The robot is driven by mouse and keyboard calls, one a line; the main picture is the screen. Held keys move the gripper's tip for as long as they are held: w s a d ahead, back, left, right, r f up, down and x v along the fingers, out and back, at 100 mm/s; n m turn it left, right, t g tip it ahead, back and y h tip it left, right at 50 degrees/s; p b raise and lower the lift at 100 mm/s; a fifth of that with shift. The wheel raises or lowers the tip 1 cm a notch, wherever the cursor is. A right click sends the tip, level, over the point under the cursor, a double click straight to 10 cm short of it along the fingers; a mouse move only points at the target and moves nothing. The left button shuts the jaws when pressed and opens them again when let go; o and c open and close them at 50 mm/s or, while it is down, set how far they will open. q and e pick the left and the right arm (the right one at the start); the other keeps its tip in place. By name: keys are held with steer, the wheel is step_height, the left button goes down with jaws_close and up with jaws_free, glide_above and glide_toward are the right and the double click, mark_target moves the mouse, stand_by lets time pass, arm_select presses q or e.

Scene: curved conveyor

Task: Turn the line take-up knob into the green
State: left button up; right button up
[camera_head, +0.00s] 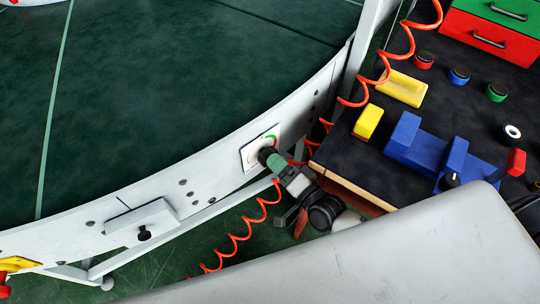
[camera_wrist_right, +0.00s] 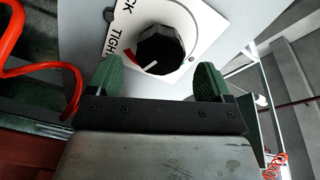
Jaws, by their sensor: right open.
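The take-up knob (camera_wrist_right: 160,46) is black and faceted, on a white plate (camera_wrist_right: 198,22) with the word TIGHT and a partly cut-off word at its left. A white pointer line on the knob aims down-left, close to a red mark on the plate. In the head view the plate (camera_head: 249,155) is on the conveyor's side rail, with a green arc at its upper right. My right gripper (camera_wrist_right: 160,66) is open, its green fingers on either side of the knob; I cannot tell whether they touch it. In the head view the right gripper (camera_head: 271,158) covers most of the knob. My left gripper is not in view.
An orange coiled hose (camera_head: 236,238) hangs close to my right gripper. A dark workbench (camera_head: 470,100) with blue and yellow blocks, knobs and drawers stands at the right. The conveyor's green belt (camera_head: 170,80) is empty in its middle. A white bracket (camera_head: 140,217) sits lower on the rail.

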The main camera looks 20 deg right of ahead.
mark_target(264, 152)
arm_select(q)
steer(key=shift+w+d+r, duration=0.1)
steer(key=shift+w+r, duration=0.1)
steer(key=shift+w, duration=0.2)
arm_select(e)
steer(key=shift+x, duration=2.1)
steer(key=shift+c, duration=0.5)
steer(key=c, duration=0.8)
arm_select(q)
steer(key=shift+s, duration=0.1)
arm_select(e)
steer(key=n+p, duration=0.3)
steer(key=n, duration=0.2)
steer(key=shift+r+n, duration=0.15)
steer(key=shift+n, duration=0.15)
steer(key=shift+a+n, duration=0.1)
steer(key=shift+n, duration=0.3)
steer(key=n+p, duration=0.1)
steer(key=n, duration=0.1)
steer(key=shift+s+n, duration=0.1)
steer(key=shift+n, duration=0.2)
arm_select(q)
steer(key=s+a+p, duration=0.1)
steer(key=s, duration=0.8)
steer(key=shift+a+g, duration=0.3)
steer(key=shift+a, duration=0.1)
arm_select(e)
steer(key=shift+n, duration=1.9)
steer(key=shift+a, duration=0.1)
